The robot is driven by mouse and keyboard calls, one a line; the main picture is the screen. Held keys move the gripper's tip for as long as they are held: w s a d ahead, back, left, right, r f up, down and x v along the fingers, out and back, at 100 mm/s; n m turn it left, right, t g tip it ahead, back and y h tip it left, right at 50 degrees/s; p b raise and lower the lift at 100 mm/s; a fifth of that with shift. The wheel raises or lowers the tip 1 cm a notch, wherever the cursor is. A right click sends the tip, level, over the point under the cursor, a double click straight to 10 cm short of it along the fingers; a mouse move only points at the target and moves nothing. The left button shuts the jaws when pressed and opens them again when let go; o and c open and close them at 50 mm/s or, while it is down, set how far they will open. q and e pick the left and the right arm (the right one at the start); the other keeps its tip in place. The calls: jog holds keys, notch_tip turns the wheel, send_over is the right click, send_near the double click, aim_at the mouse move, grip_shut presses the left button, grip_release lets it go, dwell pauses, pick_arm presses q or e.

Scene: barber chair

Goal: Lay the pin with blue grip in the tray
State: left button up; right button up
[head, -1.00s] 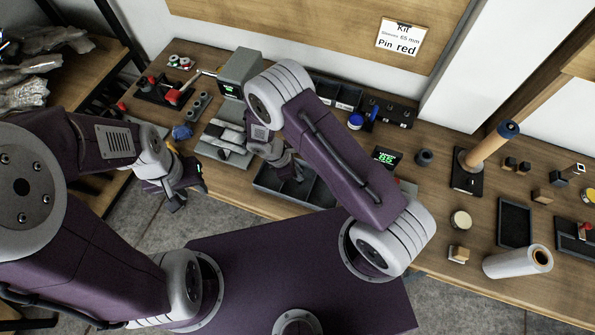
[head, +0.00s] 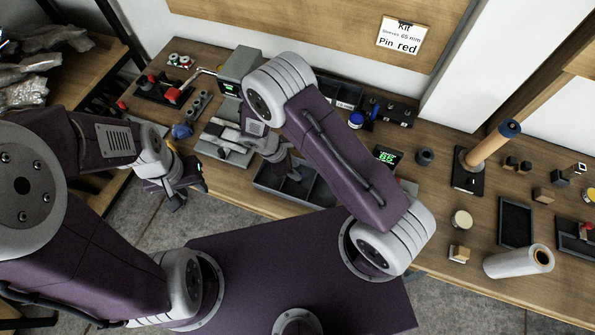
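A slim upright blue piece (head: 374,111), which looks like the blue grip of a pin, stands at a dark rack (head: 396,112) at the back of the bench. Its lower part is too small to make out. A dark divided tray (head: 322,194) lies at the bench's front edge, partly hidden by my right arm. My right gripper (head: 291,170) is over the tray's left part; its fingers are small and dark, and I see nothing clearly held. My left gripper (head: 176,201) hangs left of the tray, off the bench's front edge, its opening unclear.
A second black tray (head: 515,222) lies at right, near a white roll (head: 518,261) and a post with a blue top (head: 487,147). A grey fixture (head: 226,147) stands left of my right gripper. A card reading "Pin red" (head: 402,37) hangs behind.

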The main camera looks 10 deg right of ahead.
jog(key=b+v, duration=0.1)
jog(key=v, duration=0.8)
jog(key=s+d+r+m+y+b, duration=0.1)
jog(key=s+d+r+m+y, duration=0.1)
jog(key=s+d+m, duration=0.2)
jog(key=s+d+r+m+t+y+b, duration=0.1)
jog(key=s+d+m, duration=0.3)
jog(key=d+m, duration=0.4)
jog(key=r+m+y+b, duration=0.1)
jog(key=m, duration=0.4)
jog(key=shift+s+r+t+y+b, duration=0.3)
jog(key=shift+y, duration=0.1)
jog(key=shift+d, duration=0.1)
